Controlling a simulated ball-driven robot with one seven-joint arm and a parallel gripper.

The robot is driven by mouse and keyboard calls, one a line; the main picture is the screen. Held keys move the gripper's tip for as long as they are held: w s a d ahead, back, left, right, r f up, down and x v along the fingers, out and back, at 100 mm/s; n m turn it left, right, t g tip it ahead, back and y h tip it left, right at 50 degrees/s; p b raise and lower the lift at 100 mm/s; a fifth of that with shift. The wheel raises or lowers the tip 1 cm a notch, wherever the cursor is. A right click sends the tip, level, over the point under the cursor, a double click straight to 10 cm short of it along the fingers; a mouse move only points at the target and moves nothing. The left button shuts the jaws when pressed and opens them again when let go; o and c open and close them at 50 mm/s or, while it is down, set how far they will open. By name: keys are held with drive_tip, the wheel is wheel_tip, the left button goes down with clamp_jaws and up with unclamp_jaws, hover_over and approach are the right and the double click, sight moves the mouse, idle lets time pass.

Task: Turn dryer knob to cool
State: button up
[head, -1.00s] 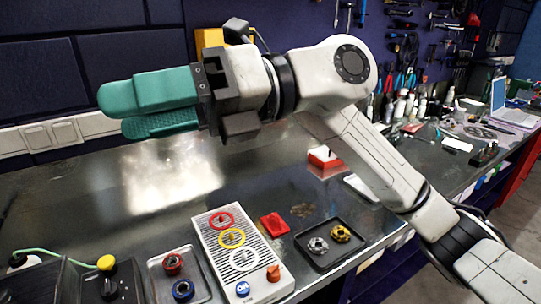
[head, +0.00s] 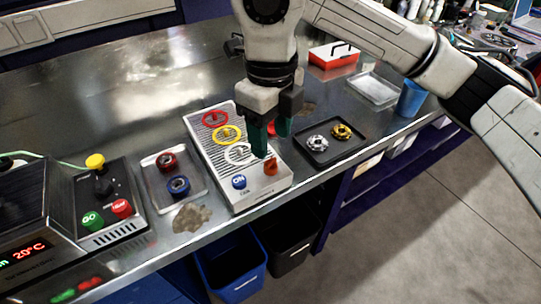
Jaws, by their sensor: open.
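The white slatted box (head: 245,190) appears to be the dryer. It stands in the middle of the bench, with red, yellow and white rings on its top. On its front are a blue ON button (head: 239,182) and an orange-red knob (head: 271,166); its setting marks are too small to read. My gripper (head: 272,144) points down over the box's right side, its two teal fingers apart and empty. The fingertips are just behind and above the orange-red knob in the picture; I see no contact. A red item behind the fingers is partly hidden.
A black tray (head: 318,154) with a silver and a gold part lies to the right. A metal tray (head: 150,184) with red and blue rings lies left. Bins stand below the bench edge.

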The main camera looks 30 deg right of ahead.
sight(271, 160)
drive_tip(key=shift+f, duration=3.2)
drive_tip(key=shift+c, duration=0.5)
clamp_jaws()
